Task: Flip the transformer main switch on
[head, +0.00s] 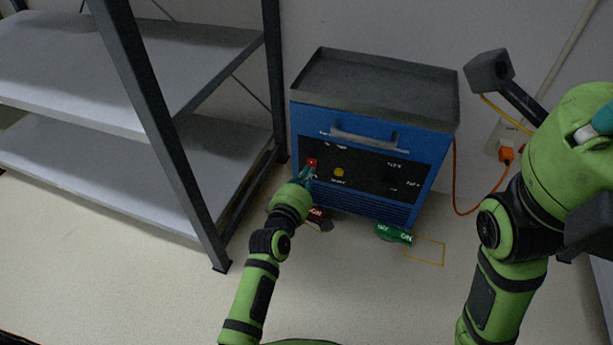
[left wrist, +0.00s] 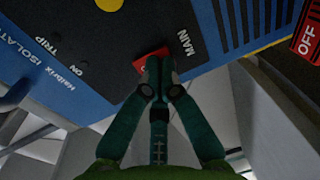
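The transformer is a blue box (head: 425,190) on the floor against the wall, with a black front panel. The red main switch (head: 312,162) is at the panel's upper left. In the left wrist view the red switch (left wrist: 150,58) shows beside the word MAIN, partly hidden behind my fingertips. My left gripper (head: 306,174) is at the switch. Its teal fingers (left wrist: 160,68) are together at the tips, over or against the red part; contact is not clear. The switch's position cannot be read. My right gripper (head: 602,122) shows only partly at the right edge.
A yellow round control (head: 339,172) is right of the switch. A red OFF tag (head: 318,213) and a green ON tag (head: 394,234) are low at the box's front. An orange cable (head: 456,190) runs to a wall socket. A metal shelf (head: 195,130) stands left.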

